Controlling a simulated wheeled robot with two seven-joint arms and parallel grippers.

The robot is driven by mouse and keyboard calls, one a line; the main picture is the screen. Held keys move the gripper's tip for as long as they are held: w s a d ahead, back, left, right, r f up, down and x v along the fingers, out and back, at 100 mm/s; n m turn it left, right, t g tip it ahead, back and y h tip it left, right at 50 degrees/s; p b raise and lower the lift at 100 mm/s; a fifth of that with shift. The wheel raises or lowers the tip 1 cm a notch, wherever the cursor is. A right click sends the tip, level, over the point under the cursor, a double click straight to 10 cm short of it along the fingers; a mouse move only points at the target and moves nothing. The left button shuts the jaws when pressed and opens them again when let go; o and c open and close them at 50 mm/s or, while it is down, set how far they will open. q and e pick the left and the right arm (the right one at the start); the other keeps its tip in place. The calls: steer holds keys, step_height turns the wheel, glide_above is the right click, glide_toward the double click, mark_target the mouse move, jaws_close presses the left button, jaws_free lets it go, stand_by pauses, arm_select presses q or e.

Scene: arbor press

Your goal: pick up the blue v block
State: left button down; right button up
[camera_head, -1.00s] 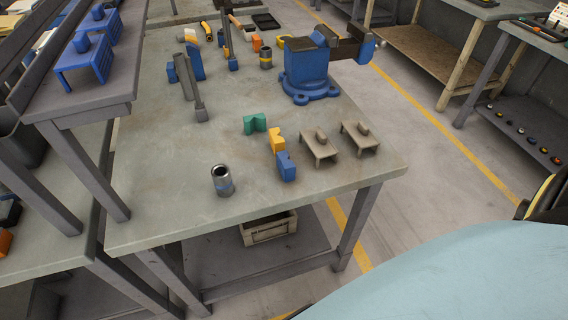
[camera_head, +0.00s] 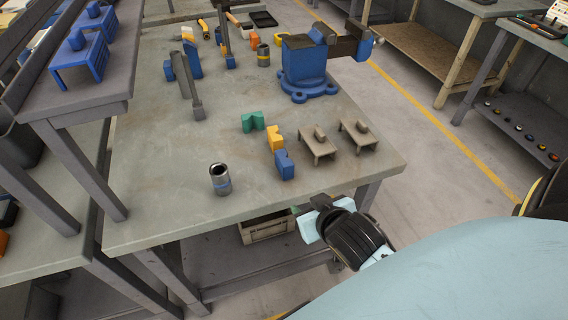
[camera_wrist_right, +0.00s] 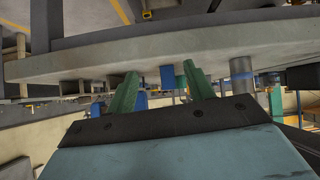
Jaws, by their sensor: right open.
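The blue v block (camera_head: 285,165) stands on the grey workbench (camera_head: 170,215) near its front right edge, touching or very close to a yellow v block (camera_head: 275,139). A green v block (camera_head: 253,122) lies behind to the left. My right gripper (camera_head: 304,208) is just off the bench's front edge, apart from the blue block and nearer to me. In the right wrist view, which looks upside down, its two green fingers (camera_wrist_right: 160,88) are spread with nothing held. A blue block (camera_wrist_right: 167,77), probably the blue v block, shows beyond them in the gap. My left gripper is not in view.
A metal cylinder (camera_head: 220,180) stands left of the blue block. Two small beige stands (camera_head: 318,143) are to its right. A blue vise-like press (camera_head: 306,70) stands farther back. The bench surface left of the cylinder is clear.

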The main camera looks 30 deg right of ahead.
mark_target(291, 167)
steer(key=w+t, duration=0.1)
steer(key=w, duration=0.2)
steer(key=w+d+t, duration=0.1)
steer(key=w, duration=0.3)
steer(key=w+d+t, duration=0.1)
steer(key=w, duration=0.3)
steer(key=shift+w+d+r+m+b, duration=0.1)
steer(key=shift+r+m+b, duration=0.1)
steer(key=shift+m+b, duration=0.15)
steer(key=shift+x, duration=2.7)
steer(key=shift+r, duration=0.15)
jaws_close()
steer(key=shift+w+r, duration=0.1)
